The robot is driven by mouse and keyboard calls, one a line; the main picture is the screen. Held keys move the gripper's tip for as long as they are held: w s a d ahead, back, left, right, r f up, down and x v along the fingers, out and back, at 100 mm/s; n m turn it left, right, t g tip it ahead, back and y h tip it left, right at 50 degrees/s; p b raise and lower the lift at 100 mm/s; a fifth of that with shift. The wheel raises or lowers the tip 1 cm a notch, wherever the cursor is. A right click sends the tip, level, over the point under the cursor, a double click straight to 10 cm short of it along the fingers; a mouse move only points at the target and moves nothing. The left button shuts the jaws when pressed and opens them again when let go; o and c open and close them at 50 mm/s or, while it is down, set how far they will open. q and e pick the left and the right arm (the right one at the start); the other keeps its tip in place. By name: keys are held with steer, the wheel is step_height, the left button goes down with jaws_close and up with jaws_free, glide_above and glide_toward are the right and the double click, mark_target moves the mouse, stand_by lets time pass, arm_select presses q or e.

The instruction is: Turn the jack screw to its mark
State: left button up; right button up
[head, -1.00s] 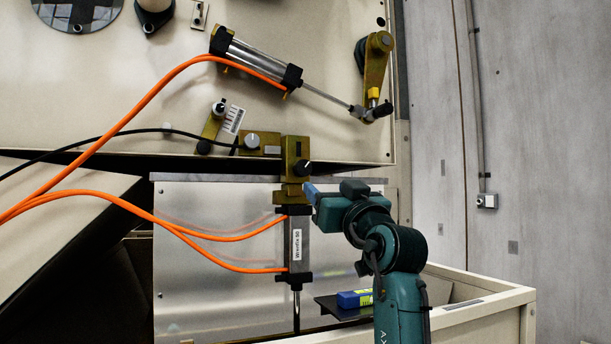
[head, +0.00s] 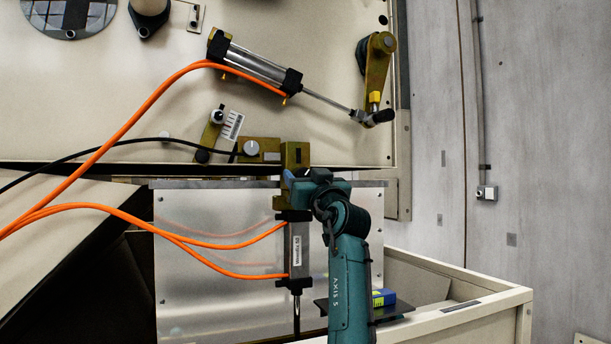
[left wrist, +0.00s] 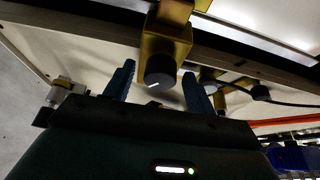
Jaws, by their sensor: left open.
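The jack screw appears to be the round dark knob (left wrist: 160,70) with a short white line on its face, seen in the left wrist view. It sits at the end of a brass block (left wrist: 165,42); this block also shows in the head view (head: 295,154). My left gripper (left wrist: 158,76) is open, with one blue finger on each side of the knob. I cannot tell whether the fingers touch it. In the head view my left gripper (head: 297,178) is at the block's lower edge and hides the knob. I cannot make out the target mark. My right gripper is not in view.
A cylinder (head: 298,248) with orange hoses (head: 110,207) hangs just below my gripper. Another cylinder (head: 254,62) and a crank lever (head: 376,65) are on the panel above. A cream bin (head: 450,318) stands at the lower right. A black cable (head: 90,152) runs left.

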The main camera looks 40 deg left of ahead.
arm_select(q)
steer(key=shift+c, duration=0.2)
steer(key=c, duration=0.9)
steer(key=shift+m+t+h, duration=0.5)
steer(key=shift+m+t, duration=0.3)
steer(key=shift+m, duration=1.1)
steer(key=o, duration=0.9)
steer(key=shift+o, duration=0.2)
